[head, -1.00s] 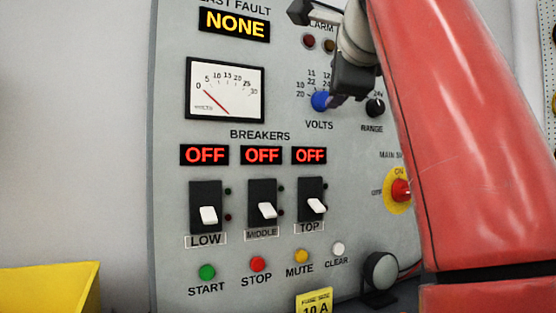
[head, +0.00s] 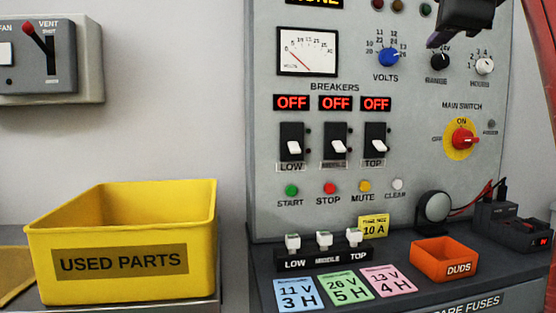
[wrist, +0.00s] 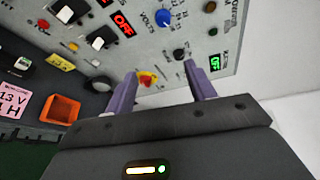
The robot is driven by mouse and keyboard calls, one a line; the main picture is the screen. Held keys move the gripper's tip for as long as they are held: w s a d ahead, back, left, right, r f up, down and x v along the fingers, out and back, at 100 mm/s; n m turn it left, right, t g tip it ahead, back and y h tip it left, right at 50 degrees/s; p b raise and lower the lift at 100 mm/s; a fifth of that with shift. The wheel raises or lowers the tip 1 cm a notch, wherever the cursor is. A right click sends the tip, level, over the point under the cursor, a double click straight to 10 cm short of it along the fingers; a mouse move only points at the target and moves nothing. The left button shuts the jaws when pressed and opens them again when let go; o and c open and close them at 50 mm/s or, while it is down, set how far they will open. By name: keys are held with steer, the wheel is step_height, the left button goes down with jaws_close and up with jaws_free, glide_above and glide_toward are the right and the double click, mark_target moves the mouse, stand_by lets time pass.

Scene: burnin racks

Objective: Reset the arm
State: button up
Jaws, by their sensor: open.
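My gripper (wrist: 160,72) shows its two purple fingers spread wide with nothing between them in the wrist view. In the head view it is at the top right edge, partly cut off, in front of the grey control panel (head: 410,150) near the RANGE knob (head: 440,62). The blue VOLTS knob (head: 389,57) is to its left, and the HOURS knob (head: 484,66) is just below right. I cannot tell the gap between gripper and panel.
Three breakers (head: 338,143) show OFF. Below are coloured buttons, the fuse row (head: 325,260), an orange DUDS bin (head: 444,262) and coloured cards (head: 345,286). A yellow USED PARTS bin (head: 120,286) stands left. A vent switch box (head: 48,65) is on the wall.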

steer(key=a+f+n+g+y, duration=0.1)
steer(key=a+f+n+g, duration=0.3)
steer(key=f, duration=0.7)
steer(key=a+f+n+g+y, duration=0.1)
steer(key=a+f+n, duration=0.1)
steer(key=f+n, duration=0.6)
steer(key=s+a+f+n+g, duration=0.1)
steer(key=s+f+n, duration=0.4)
steer(key=f, duration=1.4)
steer(key=s+f+n+g+y, duration=0.1)
steer(key=s+f+n+g, duration=0.3)
steer(key=s+f, duration=0.5)
step_height(320, 180, down, 11)
steer(key=shift+s+a+f+n, duration=0.15)
steer(key=shift+a+n, duration=0.2)
steer(key=shift+n, duration=0.25)
